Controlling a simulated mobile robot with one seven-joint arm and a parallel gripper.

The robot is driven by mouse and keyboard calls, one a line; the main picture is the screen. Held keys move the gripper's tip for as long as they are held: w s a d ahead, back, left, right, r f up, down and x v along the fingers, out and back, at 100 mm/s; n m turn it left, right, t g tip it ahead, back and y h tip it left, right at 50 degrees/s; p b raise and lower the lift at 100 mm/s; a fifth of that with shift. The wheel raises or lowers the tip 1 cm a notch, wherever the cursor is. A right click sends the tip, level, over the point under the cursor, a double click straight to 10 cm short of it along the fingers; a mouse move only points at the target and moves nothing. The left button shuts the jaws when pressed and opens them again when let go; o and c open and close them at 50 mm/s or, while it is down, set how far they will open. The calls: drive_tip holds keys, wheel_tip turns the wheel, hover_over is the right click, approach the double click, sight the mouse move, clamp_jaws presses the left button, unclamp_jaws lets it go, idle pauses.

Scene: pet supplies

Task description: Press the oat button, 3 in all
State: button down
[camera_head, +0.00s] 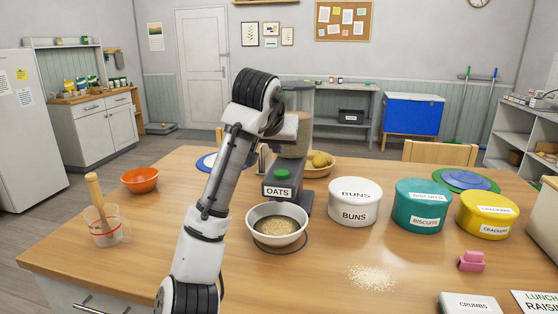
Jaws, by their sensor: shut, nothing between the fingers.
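The oat dispenser (298,134) stands near the middle of the table with a clear hopper holding oats. Its dark base bears an OATS label (278,191) and a green button (282,174) on top. A white bowl (257,217) with oats in it sits in front of the base, on a dark ring. My arm rises from the bottom, left of the bowl, and bends over in front of the hopper. Its far end is hidden behind my own arm links, so I cannot make out my gripper's fingers. Nothing visible touches the button.
Tubs labelled buns (354,203), biscuits (420,207) and crackers (486,215) stand to the right. Loose crumbs (371,277) and a pink object (471,261) lie in front. An orange bowl (139,180) and a measuring jug (107,227) with a wooden-handled tool stand at left.

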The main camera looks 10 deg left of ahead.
drive_tip(key=shift+v, duration=1.75)
drive_tip(key=shift+r, duration=0.1)
